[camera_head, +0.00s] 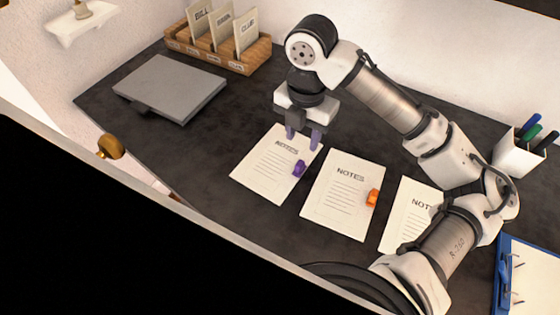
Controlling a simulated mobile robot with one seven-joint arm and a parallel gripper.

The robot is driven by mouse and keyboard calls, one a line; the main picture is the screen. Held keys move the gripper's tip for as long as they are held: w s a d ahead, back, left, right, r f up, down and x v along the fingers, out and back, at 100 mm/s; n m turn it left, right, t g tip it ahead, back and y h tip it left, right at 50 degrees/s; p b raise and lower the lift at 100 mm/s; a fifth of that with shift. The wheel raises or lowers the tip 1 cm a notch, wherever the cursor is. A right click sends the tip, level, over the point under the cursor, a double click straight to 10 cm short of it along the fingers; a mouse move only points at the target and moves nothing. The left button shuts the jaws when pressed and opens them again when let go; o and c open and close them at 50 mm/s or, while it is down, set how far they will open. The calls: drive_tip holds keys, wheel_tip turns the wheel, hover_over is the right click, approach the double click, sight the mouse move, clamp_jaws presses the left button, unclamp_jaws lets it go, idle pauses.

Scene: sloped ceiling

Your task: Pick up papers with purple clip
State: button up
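The papers with the purple clip (268,172) lie flat on the dark desk, titled "NOTES", left of two similar stacks. The purple clip (299,168) sits on their right edge. My gripper (303,140) points down over the top part of these papers, above and slightly beyond the clip. Its two fingers are apart with nothing seen between them. From this one view I cannot tell how high the fingertips are above the paper.
Papers with an orange clip (338,208) lie just to the right, and a third stack (401,222) is partly behind my arm.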

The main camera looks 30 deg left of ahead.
drive_tip(key=f, duration=0.3)
drive_tip(key=f+p, duration=0.1)
drive_tip(key=f, duration=0.6)
drive_tip(key=shift+w+f, duration=0.2)
drive_tip(key=shift+w, duration=0.1)
drive_tip(key=shift+c, duration=0.4)
clamp_jaws()
